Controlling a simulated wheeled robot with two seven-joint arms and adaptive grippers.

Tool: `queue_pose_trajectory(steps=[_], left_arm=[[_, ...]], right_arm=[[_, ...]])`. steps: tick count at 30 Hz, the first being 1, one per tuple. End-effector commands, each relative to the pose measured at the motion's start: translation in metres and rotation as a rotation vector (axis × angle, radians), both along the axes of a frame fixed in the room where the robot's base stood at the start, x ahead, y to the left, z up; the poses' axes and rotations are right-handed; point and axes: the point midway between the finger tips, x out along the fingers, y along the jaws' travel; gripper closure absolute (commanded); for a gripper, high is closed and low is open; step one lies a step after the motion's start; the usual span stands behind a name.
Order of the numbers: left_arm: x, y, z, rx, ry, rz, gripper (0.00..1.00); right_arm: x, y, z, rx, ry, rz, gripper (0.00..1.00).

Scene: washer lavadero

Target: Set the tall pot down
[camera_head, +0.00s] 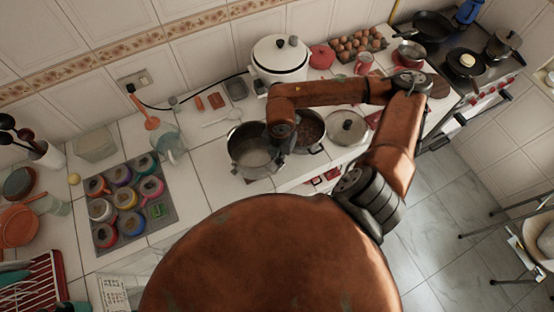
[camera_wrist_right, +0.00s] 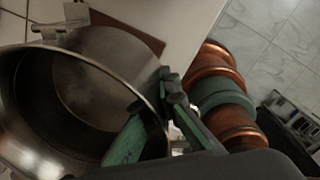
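The tall pot (camera_head: 245,157) is a grey metal pot, open at the top, near the front edge of the white tiled counter. In the right wrist view, the pot (camera_wrist_right: 95,75) fills the left side, with a metal handle at its upper edge. My right gripper (camera_head: 277,141) is at the pot's right rim. In the wrist view, its green-and-dark fingers (camera_wrist_right: 163,100) are closed on the rim, one inside and one outside. I cannot tell whether the pot's base touches the counter. My left gripper is not in view.
A second dark pot with brown contents (camera_head: 311,128) stands close on the right, beside a lidded pan (camera_head: 347,128). A white cooker (camera_head: 280,62) stands behind. A tray of colourful mugs (camera_head: 112,233) lies left. Some counter is bare left of the pot.

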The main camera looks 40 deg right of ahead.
Motion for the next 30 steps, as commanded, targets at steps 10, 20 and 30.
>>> queue_pose_trajectory(steps=[10, 20, 30], left_arm=[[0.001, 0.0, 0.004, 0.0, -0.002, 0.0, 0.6], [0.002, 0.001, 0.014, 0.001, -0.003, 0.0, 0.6], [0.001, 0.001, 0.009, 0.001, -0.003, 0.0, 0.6]], right_arm=[[0.017, -0.01, -0.022, 0.003, -0.003, 0.001, 1.0], [0.018, -0.011, -0.055, 0.002, -0.002, 0.001, 1.0], [0.017, -0.012, -0.06, 0.0, 0.0, 0.001, 0.98]])
